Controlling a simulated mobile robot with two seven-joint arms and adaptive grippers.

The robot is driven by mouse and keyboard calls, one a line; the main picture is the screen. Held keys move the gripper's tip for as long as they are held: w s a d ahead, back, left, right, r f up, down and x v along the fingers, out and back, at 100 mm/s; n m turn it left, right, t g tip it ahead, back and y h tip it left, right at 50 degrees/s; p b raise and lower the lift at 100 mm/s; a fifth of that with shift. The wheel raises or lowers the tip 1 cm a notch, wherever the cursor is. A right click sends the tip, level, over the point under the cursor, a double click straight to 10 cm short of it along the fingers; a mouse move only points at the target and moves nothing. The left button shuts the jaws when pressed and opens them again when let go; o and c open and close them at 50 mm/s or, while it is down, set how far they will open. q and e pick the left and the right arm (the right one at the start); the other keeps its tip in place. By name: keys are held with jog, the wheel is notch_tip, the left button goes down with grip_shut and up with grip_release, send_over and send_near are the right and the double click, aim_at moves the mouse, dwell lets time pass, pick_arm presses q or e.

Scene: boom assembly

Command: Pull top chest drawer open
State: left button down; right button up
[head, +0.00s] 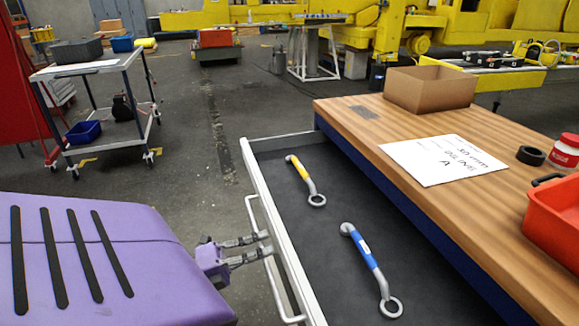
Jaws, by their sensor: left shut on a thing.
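The top chest drawer (268,187) stands pulled out to the left from under the wooden worktop (420,150). Its dark inside shows, with a yellow-marked wrench (306,180) and a blue-marked wrench (370,262) lying apart on the bottom. A pale bar handle (256,217) runs along the outside of the drawer front. My left gripper (265,243) is at the handle's middle, coming from the left, with its fingers shut on the bar. My right gripper is not in view.
The worktop carries a cardboard box (430,90), a paper sheet (443,159), black tape (530,155), a red-and-white jar (565,151) and a red bin (555,220). A wheeled cart (92,66) stands far left. The floor (195,140) between is mostly clear.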

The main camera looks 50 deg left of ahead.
pick_arm(q)
jog(key=r+v, duration=0.1)
jog(key=v, duration=0.6)
jog(key=shift+s+a+r, duration=0.2)
jog(key=shift+s, duration=0.2)
jog(key=c, duration=1.8)
grip_release()
jog(key=v, duration=1.2)
jog(key=shift+s+a, duration=0.1)
